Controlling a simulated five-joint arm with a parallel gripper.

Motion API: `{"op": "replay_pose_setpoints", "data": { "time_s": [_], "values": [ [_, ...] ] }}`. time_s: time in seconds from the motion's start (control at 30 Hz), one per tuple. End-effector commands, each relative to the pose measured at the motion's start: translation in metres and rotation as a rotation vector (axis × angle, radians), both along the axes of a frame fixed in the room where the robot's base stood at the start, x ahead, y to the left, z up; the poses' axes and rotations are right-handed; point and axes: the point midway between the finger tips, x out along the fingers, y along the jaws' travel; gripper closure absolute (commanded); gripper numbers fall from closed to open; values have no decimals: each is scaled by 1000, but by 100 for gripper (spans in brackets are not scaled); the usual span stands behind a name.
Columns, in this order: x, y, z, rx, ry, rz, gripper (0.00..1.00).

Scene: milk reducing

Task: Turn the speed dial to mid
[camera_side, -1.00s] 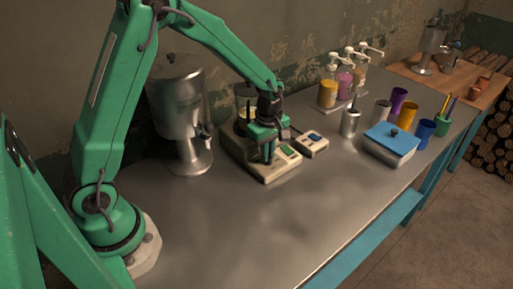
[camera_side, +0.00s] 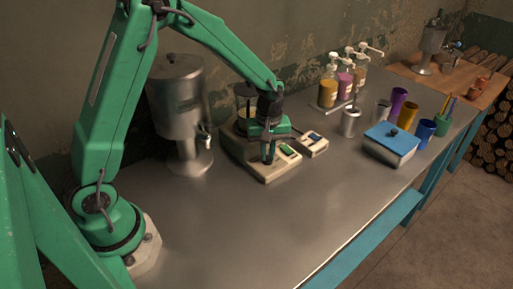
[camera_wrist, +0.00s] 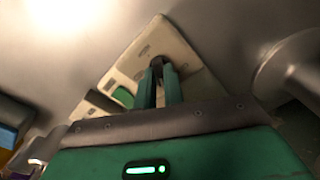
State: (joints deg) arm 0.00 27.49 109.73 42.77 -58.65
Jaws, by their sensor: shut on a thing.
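The speed dial (camera_wrist: 157,62) is a small dark knob on the cream base of a machine (camera_side: 262,174), mostly hidden between my fingertips. My gripper (camera_side: 268,160) points down over the front of that base. In the wrist view my gripper (camera_wrist: 160,68) is shut on the dial, with a green finger on each side of it. A green display (camera_side: 289,151) sits on the base to the right of my fingers; it also shows in the wrist view (camera_wrist: 122,97). The dial's markings are too small to read.
A small cream box with a blue display (camera_side: 313,144) stands right of the machine. A steel urn (camera_side: 178,110) stands to the left. A blue-lidded container (camera_side: 391,143), cups and pump bottles (camera_side: 344,88) stand farther right. The front of the steel table (camera_side: 240,225) is clear.

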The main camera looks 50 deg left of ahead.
Motion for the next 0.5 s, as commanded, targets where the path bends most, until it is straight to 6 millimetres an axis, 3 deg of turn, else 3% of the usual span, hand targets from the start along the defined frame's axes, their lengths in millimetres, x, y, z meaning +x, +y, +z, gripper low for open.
{"op": "replay_pose_setpoints", "data": {
  "time_s": [0.4, 0.43, 0.5],
  "values": [
    [0, 0, 1, 0, 0, -12, 100],
    [0, 0, 1, 0, 0, -12, 86],
    [0, 0, 1, 0, 0, -12, 72]
  ]
}}
